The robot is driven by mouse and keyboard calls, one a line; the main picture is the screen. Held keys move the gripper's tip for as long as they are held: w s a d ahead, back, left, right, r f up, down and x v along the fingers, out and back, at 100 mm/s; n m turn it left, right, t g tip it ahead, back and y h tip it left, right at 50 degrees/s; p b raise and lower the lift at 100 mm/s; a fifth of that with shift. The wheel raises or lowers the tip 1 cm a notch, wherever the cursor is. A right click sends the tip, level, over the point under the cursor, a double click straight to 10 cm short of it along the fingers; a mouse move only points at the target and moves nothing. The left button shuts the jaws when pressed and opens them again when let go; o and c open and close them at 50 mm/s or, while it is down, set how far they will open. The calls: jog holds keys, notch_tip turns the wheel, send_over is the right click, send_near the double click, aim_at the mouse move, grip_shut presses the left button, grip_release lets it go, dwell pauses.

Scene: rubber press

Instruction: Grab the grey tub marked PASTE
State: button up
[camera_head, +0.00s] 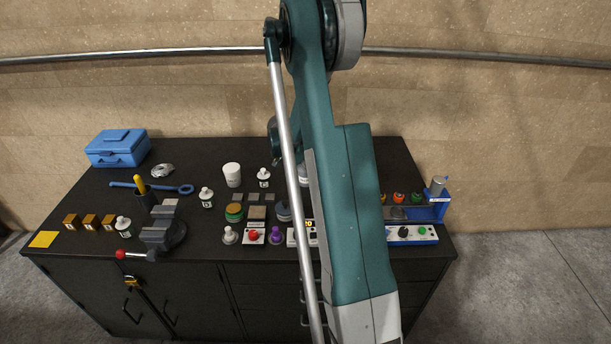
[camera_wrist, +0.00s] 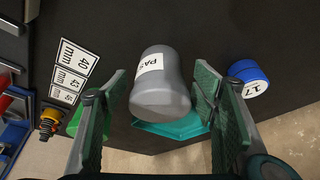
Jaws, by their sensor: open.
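The grey tub (camera_wrist: 160,97) shows in the wrist view, with a white label of which "PAS" can be read. My gripper (camera_wrist: 161,82) is open, with one finger to the left of the tub and one to the right. The tub lies between the two fingers in the picture, with some room at the left and a narrower gap at the right. I cannot tell whether either finger touches it. In the head view my arm hides the gripper, and I cannot make out the tub there.
A blue-lidded container marked 17 (camera_wrist: 248,78) is just right of the right finger. A teal piece (camera_wrist: 178,126) lies beside the tub's base. Size labels (camera_wrist: 76,58) are at left. The black bench (camera_head: 215,155) holds a white pot (camera_head: 232,175) and a vise (camera_head: 162,232).

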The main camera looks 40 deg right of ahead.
jog(key=shift+x, duration=1.05)
jog(key=c, duration=1.2)
